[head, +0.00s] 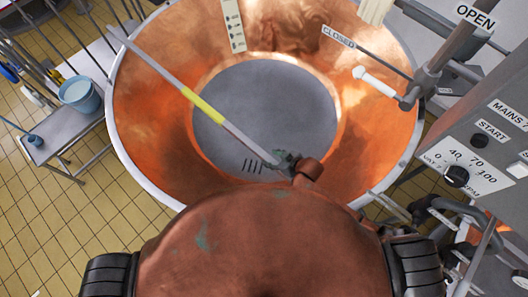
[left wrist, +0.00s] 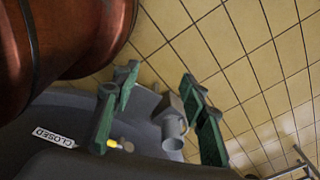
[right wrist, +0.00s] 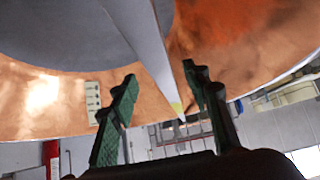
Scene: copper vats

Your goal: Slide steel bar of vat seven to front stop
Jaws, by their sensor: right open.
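The long steel bar (head: 160,65) with a yellow band crosses the open copper vat (head: 150,110) from upper left to lower middle in the head view. My right gripper (head: 286,161) is at the bar's near end, partly hidden by my copper-coloured arm. In the right wrist view my right gripper (right wrist: 160,74) is open, and the bar (right wrist: 142,40) runs along the gap between its fingers; I cannot tell whether they touch it. My left gripper (left wrist: 158,77) is open and empty in the left wrist view.
A blue bucket (head: 79,93) stands on a bench at the left. Yellow tiled floor (head: 90,210) is clear at the lower left.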

